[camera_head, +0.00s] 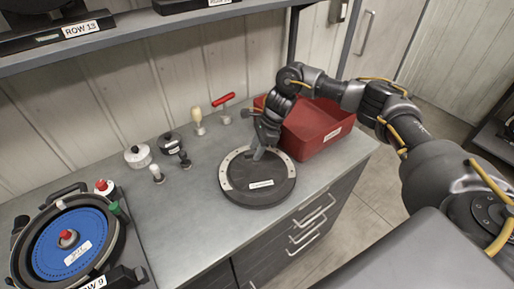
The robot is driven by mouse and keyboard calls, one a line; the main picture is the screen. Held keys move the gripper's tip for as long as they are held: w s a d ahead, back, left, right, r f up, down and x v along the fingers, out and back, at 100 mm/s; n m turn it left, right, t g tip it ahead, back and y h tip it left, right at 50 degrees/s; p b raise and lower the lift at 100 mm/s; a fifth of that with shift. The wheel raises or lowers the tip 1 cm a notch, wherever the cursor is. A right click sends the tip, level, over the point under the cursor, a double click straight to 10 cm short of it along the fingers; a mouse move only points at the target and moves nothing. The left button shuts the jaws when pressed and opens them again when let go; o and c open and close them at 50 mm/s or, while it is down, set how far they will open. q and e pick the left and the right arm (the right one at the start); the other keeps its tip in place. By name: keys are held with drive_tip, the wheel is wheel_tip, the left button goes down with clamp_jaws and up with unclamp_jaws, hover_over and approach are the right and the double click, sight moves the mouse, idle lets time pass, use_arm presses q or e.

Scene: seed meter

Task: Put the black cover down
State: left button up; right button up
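The black cover (262,193) is a round dark disc with a pale label and a light grey part-ring around its edge. It appears to lie flat at the right part of the grey bench top (200,235). My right gripper (259,154) points down at the cover's far side, its fingertips at or very near the cover. The fingers are small and dark here, so I cannot tell whether they grip it. My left gripper is out of view.
A red bin (312,128) stands close behind and right of the cover. Several small tools and knobs, including a red-handled one (223,100), stand along the back. A seed meter with a blue disc (70,243) sits front left. Bench between is clear.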

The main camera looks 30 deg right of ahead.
drive_tip(key=b+v, duration=0.3)
drive_tip(key=v, duration=0.9)
drive_tip(key=shift+d, duration=0.1)
